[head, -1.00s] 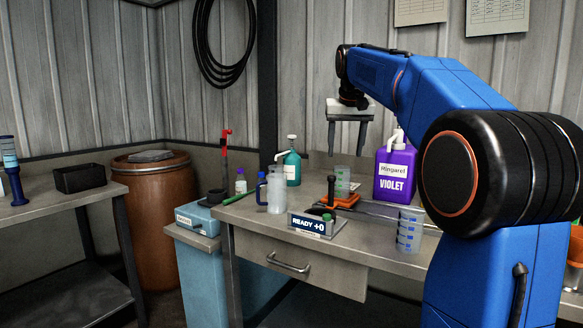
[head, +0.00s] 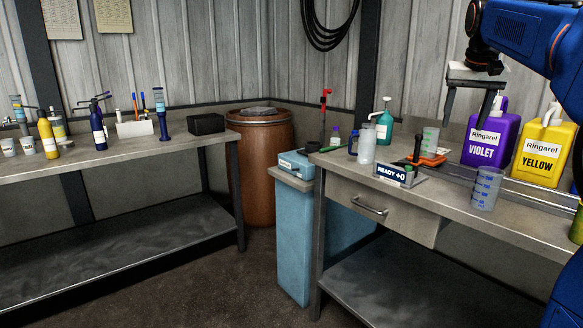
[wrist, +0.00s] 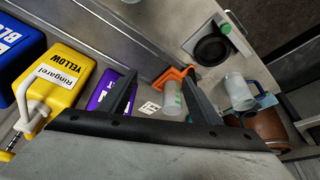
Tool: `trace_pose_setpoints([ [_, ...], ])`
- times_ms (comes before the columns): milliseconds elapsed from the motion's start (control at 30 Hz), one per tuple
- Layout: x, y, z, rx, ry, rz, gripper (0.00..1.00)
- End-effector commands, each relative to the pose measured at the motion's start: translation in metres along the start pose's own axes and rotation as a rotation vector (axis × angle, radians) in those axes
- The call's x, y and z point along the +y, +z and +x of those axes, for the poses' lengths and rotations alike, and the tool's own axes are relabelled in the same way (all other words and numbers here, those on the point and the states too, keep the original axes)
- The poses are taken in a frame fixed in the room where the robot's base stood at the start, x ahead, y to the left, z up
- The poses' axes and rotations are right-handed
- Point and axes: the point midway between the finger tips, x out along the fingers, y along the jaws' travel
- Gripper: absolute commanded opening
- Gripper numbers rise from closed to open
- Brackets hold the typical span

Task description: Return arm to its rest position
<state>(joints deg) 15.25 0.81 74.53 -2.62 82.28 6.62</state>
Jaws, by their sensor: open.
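My gripper (head: 473,103) hangs from my blue arm at the upper right of the head view. Its two dark fingers point down, apart and empty, in front of the wall and close to the violet jug (head: 486,140). In the wrist view my gripper (wrist: 168,95) shows its spread fingers over the bench, with a clear measuring cup (wrist: 171,104) seen between them. Part of the violet jug (wrist: 104,92) is hidden behind one finger.
The right bench (head: 455,214) holds a yellow jug (head: 542,150), a graduated beaker (head: 486,188), an orange-based tool (head: 427,160) and a READY +0 display (head: 398,175). A left bench (head: 90,160) and a brown barrel (head: 255,165) stand beyond. The floor (head: 225,290) between is clear.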

Motion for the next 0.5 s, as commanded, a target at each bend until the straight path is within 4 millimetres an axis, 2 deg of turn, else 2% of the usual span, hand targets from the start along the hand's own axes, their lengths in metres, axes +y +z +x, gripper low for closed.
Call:
trace_pose_setpoints([
  [267,-0.006,0.022,0.000,0.001,-0.008,-0.019,0.58],
  [500,-0.014,0.053,0.002,0.002,-0.018,-0.045,0.58],
])
